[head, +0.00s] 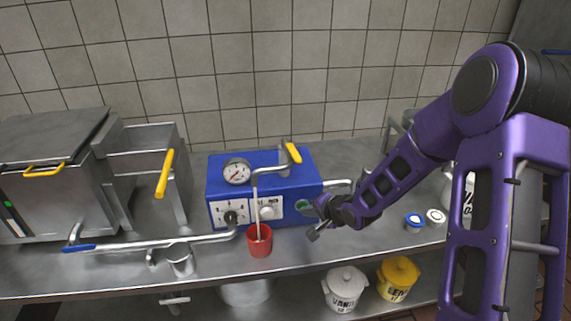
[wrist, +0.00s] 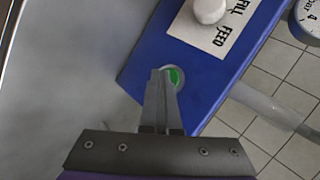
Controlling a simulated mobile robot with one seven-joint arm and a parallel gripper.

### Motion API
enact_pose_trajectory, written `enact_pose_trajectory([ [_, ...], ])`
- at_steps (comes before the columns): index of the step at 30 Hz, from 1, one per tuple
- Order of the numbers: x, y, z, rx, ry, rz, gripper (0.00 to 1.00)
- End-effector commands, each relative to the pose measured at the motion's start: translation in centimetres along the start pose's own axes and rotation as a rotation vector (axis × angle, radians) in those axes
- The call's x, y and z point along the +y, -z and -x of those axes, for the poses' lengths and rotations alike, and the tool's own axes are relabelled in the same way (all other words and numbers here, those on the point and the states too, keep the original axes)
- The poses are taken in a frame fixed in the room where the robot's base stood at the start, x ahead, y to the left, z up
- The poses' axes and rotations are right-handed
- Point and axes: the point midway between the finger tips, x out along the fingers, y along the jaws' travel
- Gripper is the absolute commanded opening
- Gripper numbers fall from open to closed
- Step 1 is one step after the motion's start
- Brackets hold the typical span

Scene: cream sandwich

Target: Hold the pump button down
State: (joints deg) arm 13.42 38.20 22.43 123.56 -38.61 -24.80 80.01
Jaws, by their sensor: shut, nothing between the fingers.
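The pump machine (head: 214,181) is a blue box on the steel counter against the tiled wall. In the wrist view the green button (wrist: 175,77) shows just beyond the fingertips on the blue front face. My gripper, also in the wrist view (wrist: 163,73), is shut and empty, its tips overlapping the button's left edge. I cannot tell whether the tips touch the button or whether it is pressed in.
A red cup (head: 260,243) stands under the spout in front of the machine. A steel pipe with a blue end (head: 80,248) runs left along the counter. Blue and white lids (head: 414,221) lie right. Labelled tubs (head: 345,287) stand on the lower shelf. Steel fryer-like units are at left.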

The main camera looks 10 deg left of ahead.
Motion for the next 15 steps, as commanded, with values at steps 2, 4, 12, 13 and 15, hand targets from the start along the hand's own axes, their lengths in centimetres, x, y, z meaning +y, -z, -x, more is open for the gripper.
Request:
enact_pose_trajectory([
  [2,-0.1,0.0,0.0,0.001,0.001,0.000,0.00],
  [4,0.0,0.0,0.0,0.001,0.001,0.000,0.00],
  [12,0.6,-0.6,0.8,0.000,0.000,0.000,0.00],
  [13,0.7,-0.7,1.0,0.000,0.000,0.000,0.00],
  [15,0.8,-0.8,1.2,0.001,0.000,-0.001,0.00],
])
